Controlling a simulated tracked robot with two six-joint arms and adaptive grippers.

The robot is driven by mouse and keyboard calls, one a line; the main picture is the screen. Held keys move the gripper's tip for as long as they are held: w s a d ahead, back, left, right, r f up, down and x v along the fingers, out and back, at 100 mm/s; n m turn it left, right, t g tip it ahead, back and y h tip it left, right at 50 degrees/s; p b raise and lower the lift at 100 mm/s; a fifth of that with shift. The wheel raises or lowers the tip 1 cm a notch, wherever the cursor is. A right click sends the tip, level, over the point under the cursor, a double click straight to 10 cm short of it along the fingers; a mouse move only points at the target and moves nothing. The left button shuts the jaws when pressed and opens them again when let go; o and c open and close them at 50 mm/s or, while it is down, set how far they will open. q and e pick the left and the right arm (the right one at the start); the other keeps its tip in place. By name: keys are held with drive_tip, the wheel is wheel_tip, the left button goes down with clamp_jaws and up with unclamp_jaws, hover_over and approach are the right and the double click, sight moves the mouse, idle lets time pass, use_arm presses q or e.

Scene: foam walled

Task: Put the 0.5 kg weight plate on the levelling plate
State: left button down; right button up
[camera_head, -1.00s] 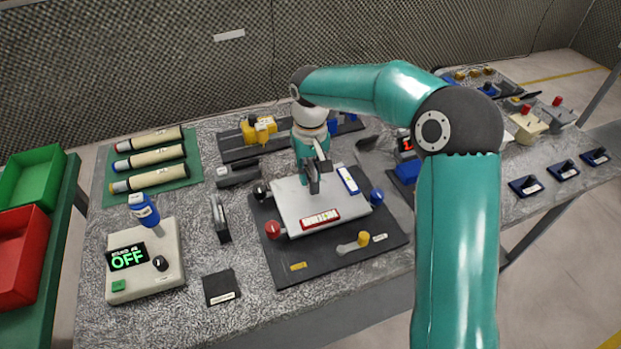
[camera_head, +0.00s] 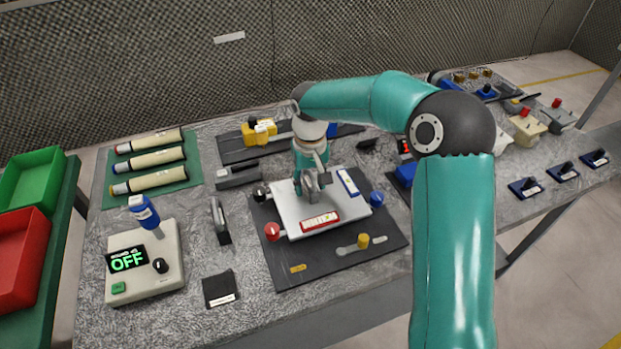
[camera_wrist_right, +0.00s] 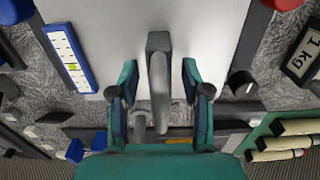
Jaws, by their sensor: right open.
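The levelling plate (camera_head: 290,219) is a white square plate on a dark base, with a red and white vial at its front and a blue and white vial at its right. A grey, narrow upright piece (camera_wrist_right: 159,85), seemingly the 0.5 kg weight plate, is over the white plate; no label on it is readable. My right gripper (camera_head: 311,178) is low over the levelling plate. In the right wrist view its fingers (camera_wrist_right: 160,92) are open on both sides of the grey piece, with gaps. Whether the piece touches the plate is hard to tell. My left gripper is not in view.
A grey 1 kg plate (camera_head: 218,222) stands left of the dark base; its label (camera_wrist_right: 304,55) shows in the wrist view. A control box (camera_head: 145,275) reading OFF is at the left. Red (camera_head: 273,231), black and blue knobs surround the levelling plate.

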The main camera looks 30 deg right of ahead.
sight(310, 172)
wheel_tip(310, 172, up, 12)
drive_tip(key=shift+r, duration=0.1)
idle(0.5)
idle(0.4)
